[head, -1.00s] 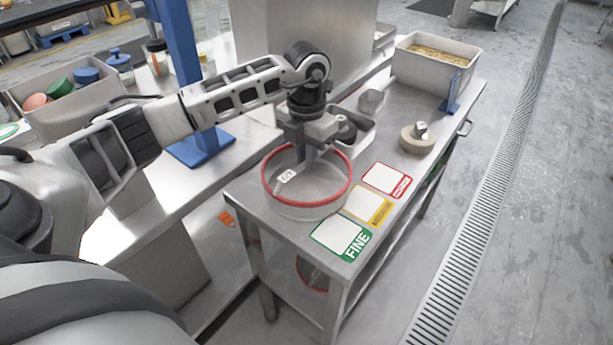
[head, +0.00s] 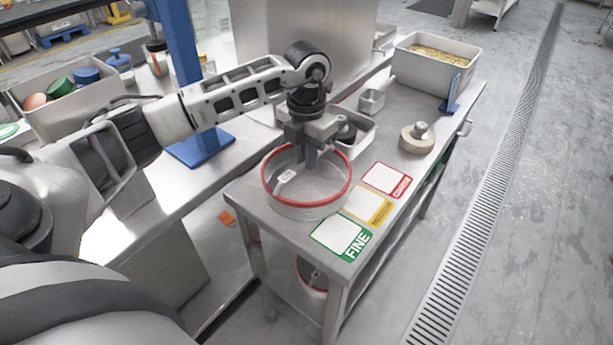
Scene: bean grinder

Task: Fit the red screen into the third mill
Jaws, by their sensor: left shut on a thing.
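A round red-rimmed screen (head: 309,212) with clear-looking metal sides is at the near left end of the steel cart top. A small white tag (head: 286,176) hangs inside its rim. My left gripper (head: 311,165) points down at the far part of this screen and is shut on it; the exact contact is partly hidden by the fingers. I cannot tell whether the screen rests on the cart or is just above it. Another red-rimmed round thing (head: 312,274) shows partly on the cart's lower shelf. My right gripper is not in view. I cannot make out the third mill.
Green FINE (head: 342,236), yellow (head: 368,206) and red (head: 387,180) cards lie right of the screen. A metal tray, a small cup (head: 371,101), a round tan block (head: 417,139) and a bin of beans (head: 437,65) stand farther back. A blue post (head: 181,60) rises at left.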

